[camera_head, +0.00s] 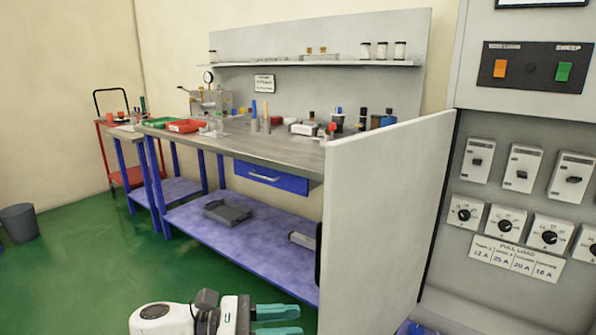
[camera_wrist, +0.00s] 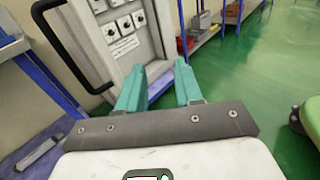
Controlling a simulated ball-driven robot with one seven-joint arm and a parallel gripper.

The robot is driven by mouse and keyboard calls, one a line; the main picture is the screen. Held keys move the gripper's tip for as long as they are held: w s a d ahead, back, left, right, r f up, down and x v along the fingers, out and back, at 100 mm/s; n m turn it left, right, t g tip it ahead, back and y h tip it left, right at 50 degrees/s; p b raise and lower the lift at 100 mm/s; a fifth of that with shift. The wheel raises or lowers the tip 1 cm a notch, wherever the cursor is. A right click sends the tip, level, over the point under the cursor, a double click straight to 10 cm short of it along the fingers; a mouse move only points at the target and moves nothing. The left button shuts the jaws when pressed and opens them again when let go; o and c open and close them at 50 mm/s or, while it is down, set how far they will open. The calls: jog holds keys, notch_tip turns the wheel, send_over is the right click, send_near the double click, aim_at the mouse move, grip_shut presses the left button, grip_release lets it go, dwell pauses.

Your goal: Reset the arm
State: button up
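My gripper (camera_head: 300,321) shows at the bottom of the head view, with its two teal fingers pointing right and a gap between them. In the wrist view my gripper (camera_wrist: 160,86) has its fingers apart with nothing between them. It is in free air above the green floor, in front of the workbench, and holds nothing. Part of my white arm shows beside it at the bottom edge of the head view; the rest of the arm is out of view.
A workbench (camera_head: 290,150) with a purple lower shelf (camera_head: 240,240) stands behind my gripper. A white partition (camera_head: 380,230) and a grey control panel (camera_head: 520,150) stand to the right. A bin (camera_head: 18,222) is far left. Green floor (camera_head: 90,270) is clear at left.

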jog(key=s+d+f+m+g+y, duration=0.2)
jog(key=d+f+m+g, duration=0.15)
jog(key=d+f, duration=0.6)
jog(key=s+d+f+m+g+y, duration=0.1)
jog(key=s+d+f+m+g, duration=0.25)
jog(key=d, duration=1.15)
jog(key=s+d+f+m+t+y, duration=0.2)
jog(key=s+d+f+m+y, duration=0.5)
jog(key=s+d+f, duration=0.6)
jog(key=s+a+m+t+y, duration=0.4)
jog(key=s+a+m+y, duration=0.3)
jog(key=s, duration=0.7)
notch_tip(320, 180, up, 17)
jog(key=n+p, duration=0.1)
jog(key=p, duration=1.5)
jog(key=shift+a+f+n, duration=0.15)
jog(key=shift+a+n, duration=0.15)
jog(key=shift+a, duration=0.1)
